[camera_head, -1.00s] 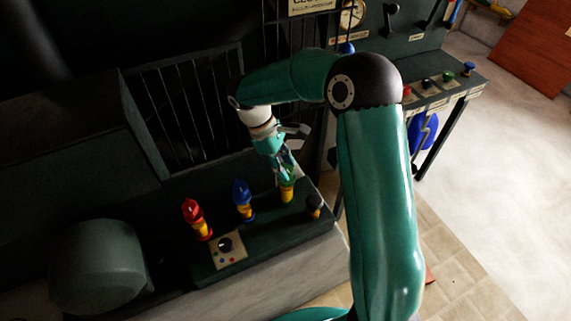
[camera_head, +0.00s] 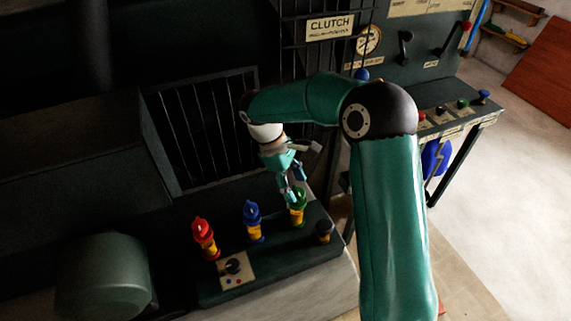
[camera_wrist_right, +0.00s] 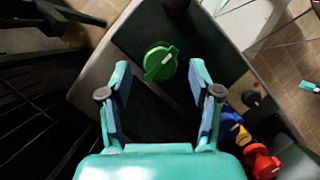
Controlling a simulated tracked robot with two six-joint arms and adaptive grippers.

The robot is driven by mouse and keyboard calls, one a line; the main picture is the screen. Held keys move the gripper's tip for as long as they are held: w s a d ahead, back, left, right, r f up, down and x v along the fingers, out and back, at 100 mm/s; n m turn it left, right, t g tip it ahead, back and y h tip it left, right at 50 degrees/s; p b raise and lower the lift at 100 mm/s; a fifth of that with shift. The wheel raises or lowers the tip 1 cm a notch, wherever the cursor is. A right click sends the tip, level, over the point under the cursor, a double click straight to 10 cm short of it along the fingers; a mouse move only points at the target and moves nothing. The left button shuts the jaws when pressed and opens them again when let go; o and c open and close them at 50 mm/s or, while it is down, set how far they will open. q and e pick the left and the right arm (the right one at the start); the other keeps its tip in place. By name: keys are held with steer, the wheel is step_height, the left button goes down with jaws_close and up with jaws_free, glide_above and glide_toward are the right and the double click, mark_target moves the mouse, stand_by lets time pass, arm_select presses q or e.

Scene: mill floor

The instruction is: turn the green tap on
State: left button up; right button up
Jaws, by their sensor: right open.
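The green tap (camera_head: 298,205) has a green top and a yellow body and stands on the dark bench block, right of the blue tap. In the right wrist view the green tap (camera_wrist_right: 160,63) shows from above, its round cap crossed by a lighter pointer bar lying aslant. My right gripper (camera_head: 291,196) is at the green tap, above and a little left of its top. In the wrist view the fingers of the right gripper (camera_wrist_right: 160,75) are spread wide and empty, and the tap's cap lies between and just beyond their tips. My left gripper is out of view.
A red tap (camera_head: 205,238) and a blue tap (camera_head: 252,220) stand left of the green one. A rotary knob (camera_head: 233,266) on a pale plate is in front. A black knob (camera_head: 323,231) stands close on the right. A barred grille (camera_head: 205,125) rises behind.

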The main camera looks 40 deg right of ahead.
steer(key=v, duration=1)
